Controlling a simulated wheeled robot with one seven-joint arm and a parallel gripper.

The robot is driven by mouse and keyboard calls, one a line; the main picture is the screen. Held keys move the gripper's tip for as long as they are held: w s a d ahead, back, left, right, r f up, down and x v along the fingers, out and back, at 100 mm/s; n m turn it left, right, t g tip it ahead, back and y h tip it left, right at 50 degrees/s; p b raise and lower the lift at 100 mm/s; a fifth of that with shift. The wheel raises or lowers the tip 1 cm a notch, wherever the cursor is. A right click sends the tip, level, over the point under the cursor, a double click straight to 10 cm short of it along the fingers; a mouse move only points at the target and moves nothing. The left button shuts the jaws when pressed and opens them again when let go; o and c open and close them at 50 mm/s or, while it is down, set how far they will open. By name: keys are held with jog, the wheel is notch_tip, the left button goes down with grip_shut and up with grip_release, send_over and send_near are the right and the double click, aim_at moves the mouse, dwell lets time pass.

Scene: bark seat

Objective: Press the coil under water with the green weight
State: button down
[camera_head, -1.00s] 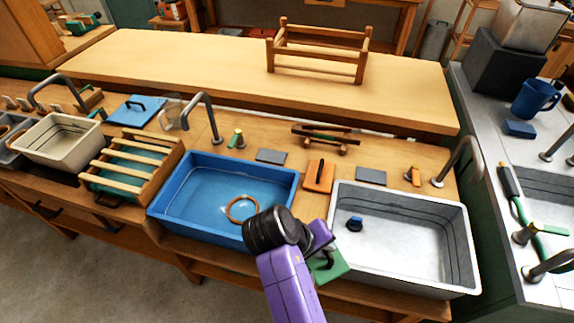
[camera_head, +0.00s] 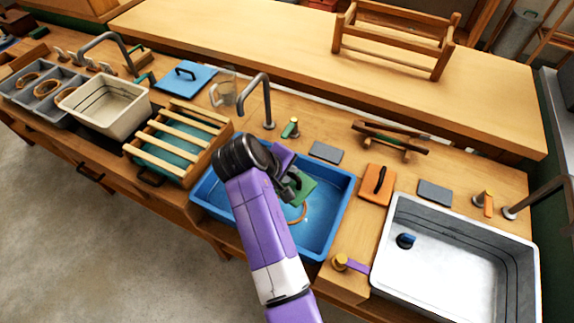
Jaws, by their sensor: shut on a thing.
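The blue basin (camera_head: 341,192) holds water. The coil (camera_head: 303,214) is a tan ring in it, partly hidden behind the green weight and my arm. The green weight (camera_head: 306,186) is a flat green plate with a dark handle. My gripper (camera_head: 293,184) is shut on that handle and holds the weight over the basin, above and close to the coil. I cannot tell whether the weight touches the coil or the water.
A grey metal sink (camera_head: 468,272) stands to the right, with an orange handled plate (camera_head: 377,184) between it and the basin. A slatted rack (camera_head: 181,143) stands left of the basin. A tap (camera_head: 268,108) rises behind the basin. A wooden frame (camera_head: 395,39) stands on the raised shelf.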

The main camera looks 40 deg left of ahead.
aim_at(290, 184)
jog(key=shift+f+b, duration=2.8)
jog(key=shift+b, duration=0.1)
jog(key=shift+d+f+b, duration=0.15)
jog(key=shift+f+b, duration=4.25)
jog(key=shift+f, duration=3.15)
